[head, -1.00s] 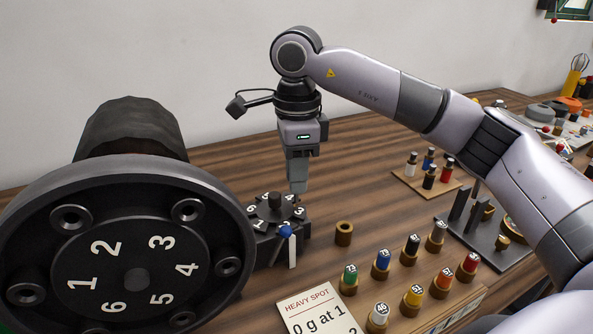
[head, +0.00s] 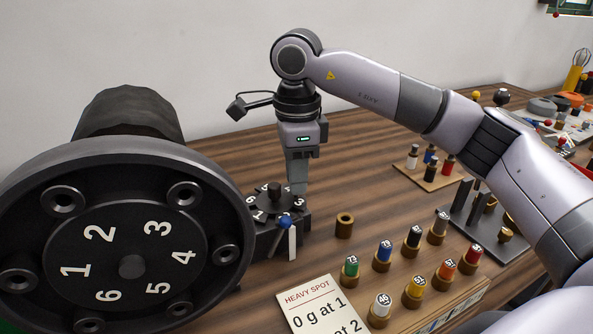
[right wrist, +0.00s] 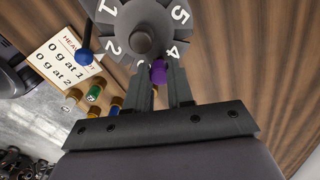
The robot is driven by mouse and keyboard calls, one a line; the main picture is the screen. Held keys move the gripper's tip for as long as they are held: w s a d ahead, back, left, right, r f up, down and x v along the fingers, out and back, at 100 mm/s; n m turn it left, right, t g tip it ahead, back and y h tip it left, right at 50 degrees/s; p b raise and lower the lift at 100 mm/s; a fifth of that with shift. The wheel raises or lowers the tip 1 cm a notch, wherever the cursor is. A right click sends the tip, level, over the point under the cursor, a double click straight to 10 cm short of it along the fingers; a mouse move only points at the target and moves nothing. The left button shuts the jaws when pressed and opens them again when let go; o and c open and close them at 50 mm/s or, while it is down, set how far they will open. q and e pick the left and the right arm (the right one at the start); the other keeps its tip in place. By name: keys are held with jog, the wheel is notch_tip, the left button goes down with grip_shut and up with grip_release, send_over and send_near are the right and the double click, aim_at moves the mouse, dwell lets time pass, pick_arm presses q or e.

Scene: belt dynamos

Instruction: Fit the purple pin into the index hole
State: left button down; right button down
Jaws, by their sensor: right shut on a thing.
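My right gripper (head: 299,192) points down over the rear right side of the small dark numbered dial (head: 268,205) on the bench. In the right wrist view it is shut on the purple pin (right wrist: 158,72), which shows between the fingertips at the dial's (right wrist: 118,25) rim, between the numbers 2 and 4. The fingers hide most of the pin in the head view. The index hole is not visible, and I cannot tell whether the pin's end is in it. My left gripper is not in view.
A blue-knobbed lever (head: 285,222) stands at the dial's front. A large numbered disc (head: 120,250) fills the left. A brown ring (head: 344,226), several colour-topped weights (head: 382,256) and a HEAVY SPOT card (head: 312,305) lie to the right and front. Bare wood lies behind the dial.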

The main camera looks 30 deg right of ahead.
jog(key=shift+f, duration=0.4)
jog(key=c, duration=0.9)
grip_release()
notch_tip(320, 180, up, 7)
jog(key=shift+r, duration=0.1)
